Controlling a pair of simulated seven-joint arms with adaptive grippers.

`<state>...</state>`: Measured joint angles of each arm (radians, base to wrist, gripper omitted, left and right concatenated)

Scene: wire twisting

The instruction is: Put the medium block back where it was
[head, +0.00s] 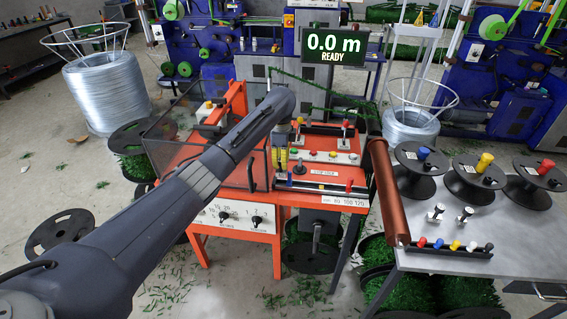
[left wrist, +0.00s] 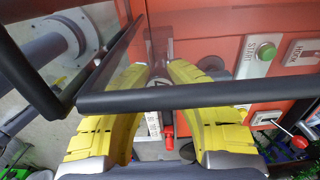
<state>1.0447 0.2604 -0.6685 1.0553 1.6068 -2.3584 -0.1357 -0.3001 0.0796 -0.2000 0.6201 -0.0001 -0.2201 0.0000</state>
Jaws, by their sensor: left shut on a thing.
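My left gripper (head: 284,160) reaches over the orange machine table from the left, pointing down. Its yellow fingers also show in the left wrist view (left wrist: 160,72), curved towards each other with a narrow gap at the tips. They are shut on a small dark grey block (left wrist: 158,74), mostly hidden between the tips. I cannot read its size, so the pictures alone do not show whether it is the medium one. A rack (head: 340,201) with number labels runs along the table's front edge. My right gripper is not in view.
A clear guard with a black frame (left wrist: 200,96) crosses close over the fingers in the left wrist view. A green start button (left wrist: 266,52) is at its right. A copper-coloured roller (head: 386,190) and a grey table with spools (head: 478,187) stand to the right.

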